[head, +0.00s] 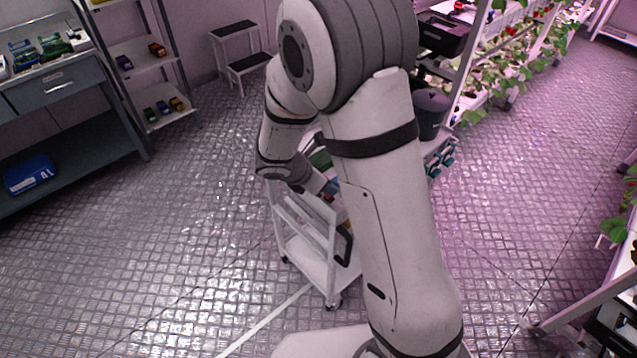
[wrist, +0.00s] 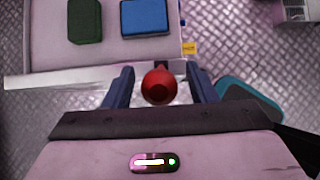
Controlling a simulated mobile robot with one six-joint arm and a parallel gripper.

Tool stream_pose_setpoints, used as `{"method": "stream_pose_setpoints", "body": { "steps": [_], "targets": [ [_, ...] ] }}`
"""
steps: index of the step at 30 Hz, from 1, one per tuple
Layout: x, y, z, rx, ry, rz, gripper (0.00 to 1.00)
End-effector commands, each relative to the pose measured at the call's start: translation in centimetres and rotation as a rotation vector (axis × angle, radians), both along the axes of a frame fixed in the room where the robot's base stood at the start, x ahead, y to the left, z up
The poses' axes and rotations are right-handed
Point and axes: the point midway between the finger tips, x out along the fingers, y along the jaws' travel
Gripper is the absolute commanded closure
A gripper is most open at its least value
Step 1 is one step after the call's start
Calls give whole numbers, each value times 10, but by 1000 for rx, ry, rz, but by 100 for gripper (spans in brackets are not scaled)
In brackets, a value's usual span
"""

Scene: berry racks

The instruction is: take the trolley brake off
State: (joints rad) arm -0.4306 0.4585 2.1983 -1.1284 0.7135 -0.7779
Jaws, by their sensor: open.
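The white trolley (head: 318,262) stands on the floor behind my arm in the head view, which hides much of it. In the wrist view the trolley top (wrist: 108,52) fills the upper left, with a dark green box and a blue box on it. A red ball knob (wrist: 160,87), which looks like the brake lever's end, stands by the trolley's near edge on a dark mount. My gripper (wrist: 161,84) is open, with one finger on each side of the knob; I see gaps on both sides. The fingertips are not clear in the head view.
A white bar (wrist: 60,78) runs along the trolley's edge. A teal object (wrist: 250,97) lies right of my gripper. Plant racks (head: 505,75) stand at the right, a step stool (head: 240,50) behind, a workbench (head: 60,90) at the left. Floor left of the trolley is clear.

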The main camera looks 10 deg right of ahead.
Motion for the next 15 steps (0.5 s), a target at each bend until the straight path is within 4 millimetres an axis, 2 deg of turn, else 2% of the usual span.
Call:
{"method": "stream_pose_setpoints", "body": {
  "steps": [9, 15],
  "targets": [
    [-19, 27, 42, 1, -3, 1, 48],
    [-25, 33, 54, 0, 0, 0, 48]
  ]
}}
